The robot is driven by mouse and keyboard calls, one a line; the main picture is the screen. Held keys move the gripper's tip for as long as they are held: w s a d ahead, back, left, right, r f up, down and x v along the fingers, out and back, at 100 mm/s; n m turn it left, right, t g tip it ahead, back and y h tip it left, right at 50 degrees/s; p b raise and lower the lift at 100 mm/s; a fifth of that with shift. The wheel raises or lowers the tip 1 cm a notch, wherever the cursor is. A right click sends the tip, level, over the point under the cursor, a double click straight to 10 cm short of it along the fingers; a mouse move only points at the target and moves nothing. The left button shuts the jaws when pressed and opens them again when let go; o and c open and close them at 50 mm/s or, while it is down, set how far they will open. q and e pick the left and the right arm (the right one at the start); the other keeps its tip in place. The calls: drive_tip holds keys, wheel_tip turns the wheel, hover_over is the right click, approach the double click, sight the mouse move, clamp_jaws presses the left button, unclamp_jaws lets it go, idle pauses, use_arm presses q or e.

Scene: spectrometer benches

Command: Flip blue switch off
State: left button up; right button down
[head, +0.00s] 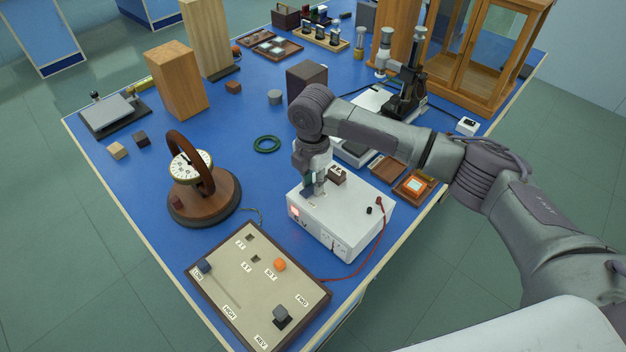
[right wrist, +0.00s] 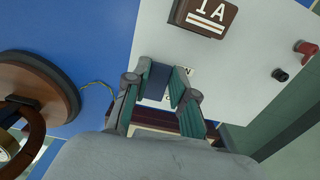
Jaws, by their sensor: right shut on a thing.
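The white power box (head: 352,222) stands near the right edge of the blue bench, with a lit red patch on its front left. The blue switch (right wrist: 157,82) is on its top, seen as a dark blue block between my fingers in the right wrist view. My right gripper (head: 314,188) points down onto the left part of the box top. In the right wrist view my right gripper (right wrist: 160,94) is shut on the blue switch. A white label behind it is partly hidden by the fingers, so I cannot read the switch position. My left gripper is not in view.
A brown 1A block (right wrist: 206,16) sits on the box close to my fingers. A red lead (head: 382,225) runs from the box to the beige control panel (head: 240,290). A wooden ring instrument (head: 204,200) stands left of the box. Clear blue bench lies between them.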

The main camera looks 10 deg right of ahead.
drive_tip(key=p, duration=0.2)
drive_tip(key=r+t+h+p, duration=0.1)
drive_tip(key=p, duration=0.1)
drive_tip(key=shift+s+a+h, duration=0.15)
drive_tip(key=shift+a+h, duration=0.1)
drive_tip(key=shift+h, duration=0.05)
drive_tip(key=shift+f+t+h+p, duration=0.3)
drive_tip(key=shift+t+h+p, duration=0.1)
drive_tip(key=shift+h+p, duration=0.2)
drive_tip(key=c, duration=1)
unclamp_jaws()
drive_tip(key=shift+o, duration=0.2)
drive_tip(key=v, duration=1.2)
drive_tip(key=shift+s+a+f, duration=0.1)
drive_tip(key=shift+f, duration=0.05)
